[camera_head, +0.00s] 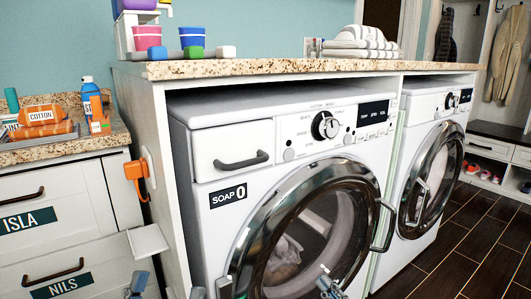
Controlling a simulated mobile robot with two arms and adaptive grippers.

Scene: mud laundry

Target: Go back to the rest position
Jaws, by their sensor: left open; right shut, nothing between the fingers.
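My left gripper (138,284) shows at the bottom edge, in front of the white drawer unit and left of the near washer. Only its tip part is in view; it is open, with nothing seen in it. My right gripper (329,284) shows at the bottom edge, in front of the near washer's round door (345,225). It is shut and empty. I cannot tell whether it touches the door. The rest of both arms is out of view.
The near washer (222,148) and a second washer (426,105) stand under a granite counter (270,68). An orange plug (136,172) sticks out at left. Dark floor (455,245) is clear at right.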

